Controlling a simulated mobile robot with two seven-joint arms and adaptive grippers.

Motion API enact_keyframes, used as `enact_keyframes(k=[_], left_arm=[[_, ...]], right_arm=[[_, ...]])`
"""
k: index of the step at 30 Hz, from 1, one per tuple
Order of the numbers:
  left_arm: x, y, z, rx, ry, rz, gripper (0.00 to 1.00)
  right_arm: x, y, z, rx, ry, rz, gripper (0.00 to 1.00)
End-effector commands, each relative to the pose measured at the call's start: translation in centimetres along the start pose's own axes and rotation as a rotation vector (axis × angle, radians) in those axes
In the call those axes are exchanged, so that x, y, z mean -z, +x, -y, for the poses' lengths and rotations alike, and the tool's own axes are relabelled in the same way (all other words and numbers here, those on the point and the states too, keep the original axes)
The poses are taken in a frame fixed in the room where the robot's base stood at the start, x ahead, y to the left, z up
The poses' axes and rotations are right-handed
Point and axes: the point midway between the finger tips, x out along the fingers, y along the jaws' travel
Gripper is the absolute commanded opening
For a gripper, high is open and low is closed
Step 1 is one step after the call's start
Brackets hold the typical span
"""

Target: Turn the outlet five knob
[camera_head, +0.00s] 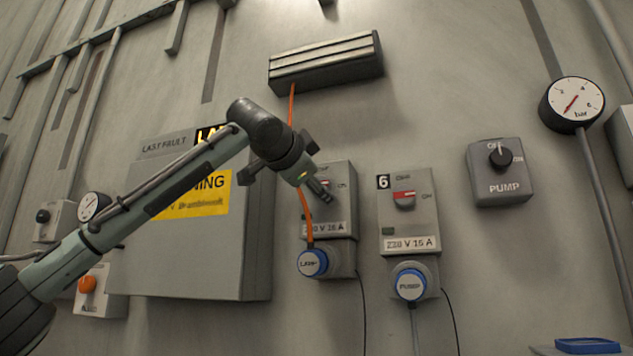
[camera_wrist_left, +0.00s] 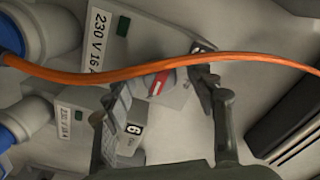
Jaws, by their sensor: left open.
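The outlet box left of outlet six (camera_head: 344,200) is a grey wall box marked 230 V 16 A. My left gripper (camera_head: 322,190) is in front of it and hides its number and part of its red knob. In the left wrist view the red knob (camera_wrist_left: 158,84) with a white stripe shows between the open fingers of the left gripper (camera_wrist_left: 165,88). I cannot tell whether the fingers touch it. An orange cable (camera_wrist_left: 130,72) crosses in front of the knob. My right gripper is in neither view.
Outlet six (camera_head: 408,215), with its own red knob, is close on the right. Blue plugs labelled Lamp (camera_head: 312,263) and Pump (camera_head: 411,284) sit below. A warning cabinet (camera_head: 215,255) stands left; a pump switch (camera_head: 500,175) and gauge (camera_head: 574,103) are right.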

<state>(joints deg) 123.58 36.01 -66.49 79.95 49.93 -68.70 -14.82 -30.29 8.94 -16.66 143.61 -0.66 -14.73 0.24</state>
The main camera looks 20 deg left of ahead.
Motion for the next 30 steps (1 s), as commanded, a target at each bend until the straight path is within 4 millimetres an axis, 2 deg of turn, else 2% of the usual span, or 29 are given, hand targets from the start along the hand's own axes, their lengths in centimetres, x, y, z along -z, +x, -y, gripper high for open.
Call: enact_keyframes(k=[4,5,16,23,30], left_arm=[[0.01,0.00,-0.03,0.000,0.000,0.000,0.56],[0.02,0.00,-0.04,0.000,0.000,0.000,0.54],[0.02,-0.03,-0.03,0.000,0.000,-0.001,0.08],[0.03,-0.01,-0.06,0.000,-0.015,-0.001,0.06],[0.06,0.02,-0.15,-0.002,-0.114,-0.002,0.06]], right_arm=[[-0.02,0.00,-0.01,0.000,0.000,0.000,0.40],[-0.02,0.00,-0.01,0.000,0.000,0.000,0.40],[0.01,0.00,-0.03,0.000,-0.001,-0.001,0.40],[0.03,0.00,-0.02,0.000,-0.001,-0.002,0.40],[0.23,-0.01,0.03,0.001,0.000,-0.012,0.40]])
